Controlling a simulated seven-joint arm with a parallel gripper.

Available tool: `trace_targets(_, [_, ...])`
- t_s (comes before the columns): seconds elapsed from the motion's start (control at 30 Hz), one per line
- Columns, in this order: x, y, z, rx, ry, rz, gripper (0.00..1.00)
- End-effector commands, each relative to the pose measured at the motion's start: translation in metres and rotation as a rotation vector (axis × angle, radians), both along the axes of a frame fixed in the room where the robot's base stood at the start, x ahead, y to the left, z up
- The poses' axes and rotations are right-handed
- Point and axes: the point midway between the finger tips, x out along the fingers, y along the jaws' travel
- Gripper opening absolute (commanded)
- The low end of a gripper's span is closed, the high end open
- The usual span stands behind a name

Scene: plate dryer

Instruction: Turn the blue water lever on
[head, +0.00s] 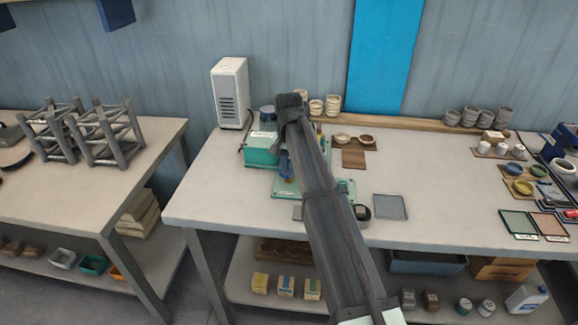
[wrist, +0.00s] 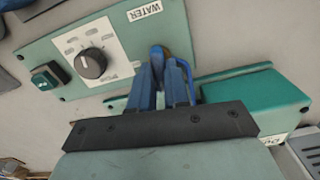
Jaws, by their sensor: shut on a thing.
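The teal water panel (wrist: 117,45) carries a WATER label, a dark round knob and a green button in the wrist view. The blue water lever (wrist: 157,55) stands at the panel's right end, partly hidden by the fingers. My gripper (wrist: 164,80) is at the lever, its blue fingers shut on it. In the head view my arm crosses the table and covers much of the teal device (head: 261,150). The lever's exact angle is hard to tell.
A second teal box (wrist: 255,103) is right of the lever in the wrist view. In the head view a white ventilated box (head: 230,92) stands behind left. Small bowls (head: 342,137) and a grey square (head: 390,207) lie to the right of my arm.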

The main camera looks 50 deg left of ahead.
Motion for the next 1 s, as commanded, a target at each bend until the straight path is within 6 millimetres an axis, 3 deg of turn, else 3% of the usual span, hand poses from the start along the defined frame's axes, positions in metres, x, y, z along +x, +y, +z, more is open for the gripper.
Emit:
trace_targets(0.3, [0.0001, 0.0002, 0.0004, 0.000, 0.000, 0.109, 0.00])
trace_targets(0.83, [0.0000, 0.0001, 0.0004, 0.000, 0.000, 0.130, 0.00])
trace_targets(0.87, [0.0000, 0.0001, 0.0004, 0.000, 0.000, 0.130, 0.19])
trace_targets(1.0, [0.0000, 0.0001, 0.0003, 0.000, 0.000, 0.129, 0.32])
